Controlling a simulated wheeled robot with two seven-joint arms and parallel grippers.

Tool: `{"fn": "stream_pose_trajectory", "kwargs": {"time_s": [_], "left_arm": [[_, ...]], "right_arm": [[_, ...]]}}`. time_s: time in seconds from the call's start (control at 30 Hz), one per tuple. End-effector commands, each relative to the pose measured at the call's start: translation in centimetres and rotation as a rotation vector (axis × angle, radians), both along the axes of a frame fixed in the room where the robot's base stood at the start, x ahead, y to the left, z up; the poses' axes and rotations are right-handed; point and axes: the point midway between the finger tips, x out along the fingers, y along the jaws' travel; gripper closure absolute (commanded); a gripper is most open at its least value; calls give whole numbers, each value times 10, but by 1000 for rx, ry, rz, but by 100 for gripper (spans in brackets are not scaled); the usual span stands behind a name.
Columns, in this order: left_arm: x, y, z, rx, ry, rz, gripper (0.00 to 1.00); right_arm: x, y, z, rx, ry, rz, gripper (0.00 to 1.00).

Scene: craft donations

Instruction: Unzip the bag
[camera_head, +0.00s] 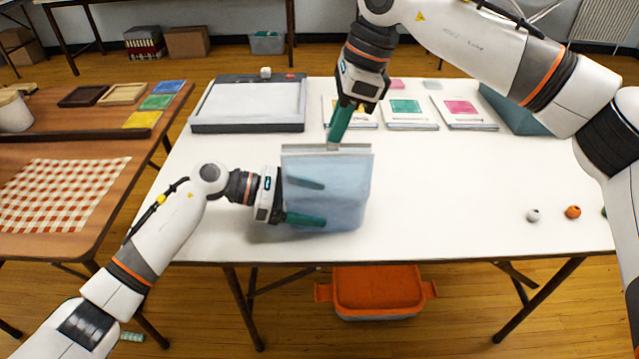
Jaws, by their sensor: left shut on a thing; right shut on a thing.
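A translucent light-blue bag (345,190) stands upright near the front middle of the white table (450,190). A pale strip (300,149) runs along its top edge. My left gripper (305,202) reaches in from the left, with its green fingers shut on the bag's lower left part. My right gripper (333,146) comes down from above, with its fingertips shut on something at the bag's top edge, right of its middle. The zipper pull is too small or hidden to make out. I cannot tell whether the zip is open.
A grey tray-like device (250,104) stands at the back left. Several cards or booklets (408,113) lie along the back. Small balls (533,215) lie at the right. An orange bin (378,290) is under the table.

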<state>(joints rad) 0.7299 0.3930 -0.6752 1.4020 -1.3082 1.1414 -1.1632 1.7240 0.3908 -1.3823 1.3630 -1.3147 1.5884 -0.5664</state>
Motion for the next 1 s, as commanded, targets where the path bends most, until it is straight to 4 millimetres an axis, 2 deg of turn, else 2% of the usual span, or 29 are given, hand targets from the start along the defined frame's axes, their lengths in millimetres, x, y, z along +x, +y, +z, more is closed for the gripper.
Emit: {"fn": "stream_pose_trajectory", "kwargs": {"time_s": [1.0], "left_arm": [[1, 0, 0, 0, 1, 3, 31]], "right_arm": [[-2, 42, -1, 0, 3, 3, 100]]}}
